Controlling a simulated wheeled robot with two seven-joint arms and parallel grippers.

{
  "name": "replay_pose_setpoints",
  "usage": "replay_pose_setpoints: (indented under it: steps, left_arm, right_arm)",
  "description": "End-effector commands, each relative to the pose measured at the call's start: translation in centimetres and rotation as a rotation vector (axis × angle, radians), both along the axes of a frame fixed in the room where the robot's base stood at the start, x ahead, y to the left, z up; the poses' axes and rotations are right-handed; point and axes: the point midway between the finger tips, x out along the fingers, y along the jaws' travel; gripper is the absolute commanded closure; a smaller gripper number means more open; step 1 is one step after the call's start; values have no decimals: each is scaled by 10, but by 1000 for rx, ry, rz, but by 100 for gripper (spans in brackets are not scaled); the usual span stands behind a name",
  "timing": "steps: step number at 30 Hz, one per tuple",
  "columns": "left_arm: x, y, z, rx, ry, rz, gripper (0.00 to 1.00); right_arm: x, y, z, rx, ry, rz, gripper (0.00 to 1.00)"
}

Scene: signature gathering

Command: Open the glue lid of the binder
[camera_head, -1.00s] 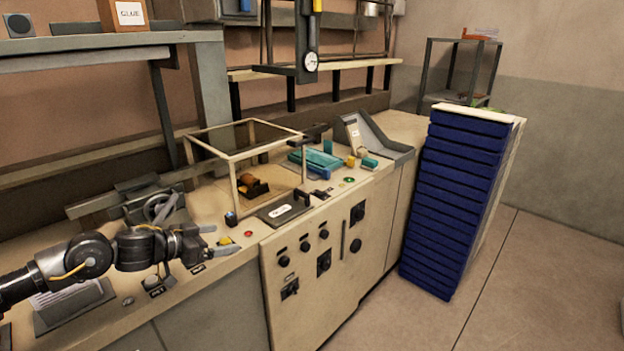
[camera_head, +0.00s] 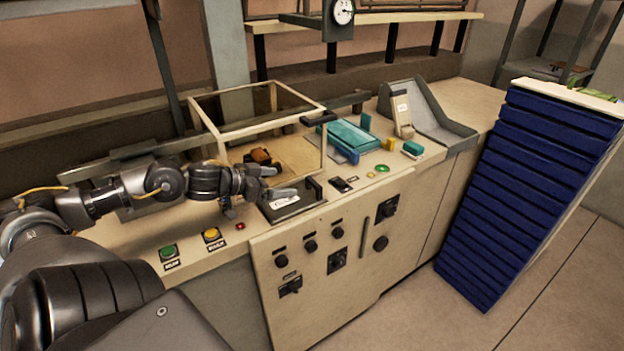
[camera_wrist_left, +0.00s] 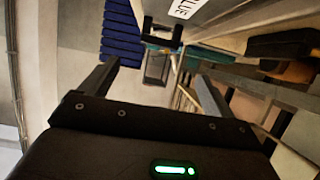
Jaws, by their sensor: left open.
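The glue lid (camera_head: 306,203) is a dark flat plate with a white label, lying shut on the binder's worktop at the front of the clear framed box. Its black upright handle (camera_head: 315,187) stands at the right end. In the left wrist view the handle (camera_wrist_left: 161,38) and the label (camera_wrist_left: 187,7) show beyond the fingers. My left gripper (camera_head: 284,182) is open and empty, above the left part of the lid and short of the handle. Its spread fingers also show in the left wrist view (camera_wrist_left: 157,78). My right gripper is out of view.
The framed box (camera_head: 262,112) rises behind the lid, with an orange-brown and black part (camera_head: 262,158) inside. Green (camera_head: 168,251) and yellow (camera_head: 212,234) buttons sit at the front left. A teal block (camera_head: 350,136) lies to the right. A blue tray stack (camera_head: 530,180) stands far right.

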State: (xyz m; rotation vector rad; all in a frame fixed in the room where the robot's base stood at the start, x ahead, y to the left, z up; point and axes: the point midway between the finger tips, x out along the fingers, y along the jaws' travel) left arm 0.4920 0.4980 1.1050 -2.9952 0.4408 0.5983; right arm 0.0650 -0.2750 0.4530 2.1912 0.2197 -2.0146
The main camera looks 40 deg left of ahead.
Motion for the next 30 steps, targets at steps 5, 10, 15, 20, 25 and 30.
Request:
replay_pose_setpoints:
  steps: [5, 10, 15, 20, 25, 30]
  left_arm:
    - [13, -5, -7, 4, 0, -7, 11]
    - [29, -9, -13, 1, -5, -2, 11]
    - [40, -13, -17, 0, -5, -3, 11]
    - [49, -15, -20, 2, -7, -2, 11]
    - [58, -14, -23, -1, -7, 8, 11]
    - [69, -19, -27, -2, -6, 4, 11]
  right_arm:
    - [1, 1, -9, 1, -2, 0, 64]
    - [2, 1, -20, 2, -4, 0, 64]
    - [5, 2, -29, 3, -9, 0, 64]
    - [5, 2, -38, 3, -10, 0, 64]
    - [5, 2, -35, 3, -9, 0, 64]
    - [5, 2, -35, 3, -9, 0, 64]
